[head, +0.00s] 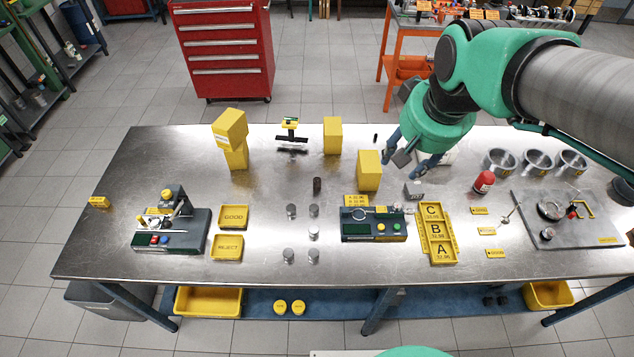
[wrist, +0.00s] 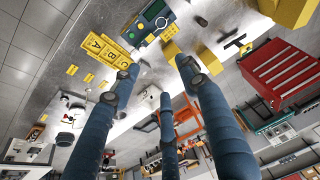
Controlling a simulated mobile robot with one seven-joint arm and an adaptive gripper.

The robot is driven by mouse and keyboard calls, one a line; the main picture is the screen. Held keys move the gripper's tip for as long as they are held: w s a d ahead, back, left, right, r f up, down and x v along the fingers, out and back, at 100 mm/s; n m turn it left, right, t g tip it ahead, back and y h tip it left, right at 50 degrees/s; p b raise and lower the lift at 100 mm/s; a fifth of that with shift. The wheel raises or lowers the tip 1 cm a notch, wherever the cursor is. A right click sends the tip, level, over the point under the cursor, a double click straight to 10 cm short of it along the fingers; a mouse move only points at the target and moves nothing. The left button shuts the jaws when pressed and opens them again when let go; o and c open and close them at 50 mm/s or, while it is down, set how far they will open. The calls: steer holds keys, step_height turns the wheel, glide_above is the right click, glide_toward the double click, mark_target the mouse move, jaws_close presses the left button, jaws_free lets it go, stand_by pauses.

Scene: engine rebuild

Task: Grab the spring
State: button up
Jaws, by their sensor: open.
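A small dark upright cylinder (head: 317,184) stands near the middle of the table, left of a yellow block; it may be the spring, but its coils are too small to make out. A dark short cylinder near the top of the wrist view (wrist: 201,21) looks like the same thing. My gripper (head: 411,160) hangs over the right-middle of the table, well to the right of that cylinder. Its blue fingers are spread and empty. In the wrist view the fingers (wrist: 160,78) reach up from the bottom, apart from each other with nothing between the tips.
A gauge station (head: 374,228) and the A-B-C tray (head: 437,236) are in front. Metal cylinders (head: 314,233) stand near the middle. A red can (head: 484,181) and metal rings (head: 537,160) are at right.

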steer(key=w+a+f+g+p, duration=0.1)
steer(key=w+a+f, duration=0.1)
steer(key=w, duration=0.3)
steer(key=w+a+f+p, duration=0.1)
steer(key=w+a+f, duration=0.15)
steer(key=w, duration=0.25)
steer(key=g+p, duration=0.3)
steer(key=p, duration=0.1)
glide_above(317, 184)
steer(key=w, duration=0.2)
step_height(317, 184, down, 21)
steer(key=shift+s+d+r+n, duration=0.15)
steer(key=shift+s+n, duration=0.1)
steer(key=shift+n, duration=0.15)
steer(key=shift+f+b, duration=0.35)
steer(key=shift+f, duration=3.9)
steer(key=shift+f, duration=0.1)
steer(key=shift+a+f, duration=0.2)
steer(key=shift+f, duration=2.3)
